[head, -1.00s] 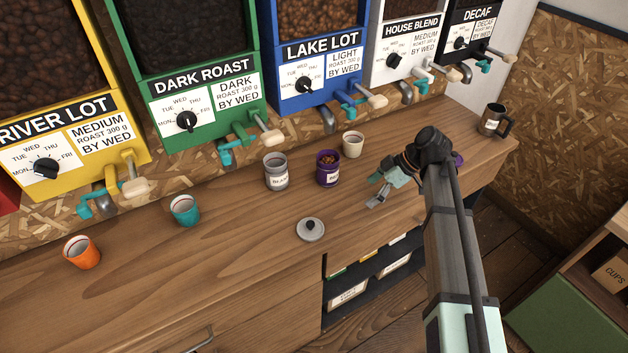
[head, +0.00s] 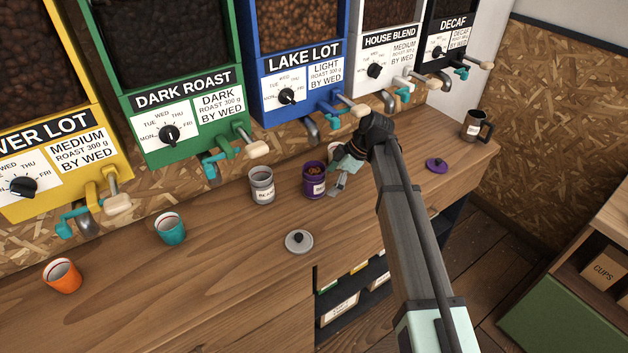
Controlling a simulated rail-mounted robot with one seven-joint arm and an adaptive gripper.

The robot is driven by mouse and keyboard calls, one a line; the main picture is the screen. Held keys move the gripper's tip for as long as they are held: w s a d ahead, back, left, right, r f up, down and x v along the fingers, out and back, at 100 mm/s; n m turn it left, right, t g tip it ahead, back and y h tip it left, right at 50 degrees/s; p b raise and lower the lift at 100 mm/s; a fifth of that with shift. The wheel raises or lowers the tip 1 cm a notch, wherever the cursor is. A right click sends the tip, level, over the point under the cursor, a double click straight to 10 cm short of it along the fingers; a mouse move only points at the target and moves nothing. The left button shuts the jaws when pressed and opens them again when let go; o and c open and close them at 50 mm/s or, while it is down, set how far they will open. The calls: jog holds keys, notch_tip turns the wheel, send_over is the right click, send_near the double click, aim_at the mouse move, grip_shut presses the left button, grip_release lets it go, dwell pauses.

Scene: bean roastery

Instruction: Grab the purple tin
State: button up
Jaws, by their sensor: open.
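The purple tin (head: 314,185) stands upright and uncovered on the wooden counter, with brown contents showing at its top and a white label on its front. My gripper (head: 335,182) is open, close to the right side of the tin, with its fingers pointing left toward it. I cannot tell whether a finger touches the tin. A purple lid (head: 436,165) lies on the counter to the right of my arm.
A grey labelled tin (head: 262,186) stands just left of the purple tin. A cream cup (head: 334,152) is behind my gripper, mostly hidden. A grey lid (head: 299,241) lies in front. Teal (head: 170,228) and orange (head: 62,275) cups stand left. Dispensers with levers line the back.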

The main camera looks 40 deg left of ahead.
aim_at(314, 182)
jog(key=s+a, duration=0.1)
jog(key=s+a+p, duration=0.1)
jog(key=a, duration=0.1)
jog(key=shift+s+a+r+p, duration=0.1)
jog(key=shift+s+a+p, duration=0.1)
jog(key=shift+s+p, duration=0.1)
jog(key=shift+s+a+f, duration=0.2)
jog(key=shift+s+a, duration=0.05)
jog(key=shift+a+f+p, duration=0.1)
jog(key=shift+f+p, duration=0.2)
jog(key=shift+f, duration=0.15)
jog(key=c, duration=1.3)
jog(key=shift+o, duration=0.2)
jog(key=shift+r, duration=0.15)
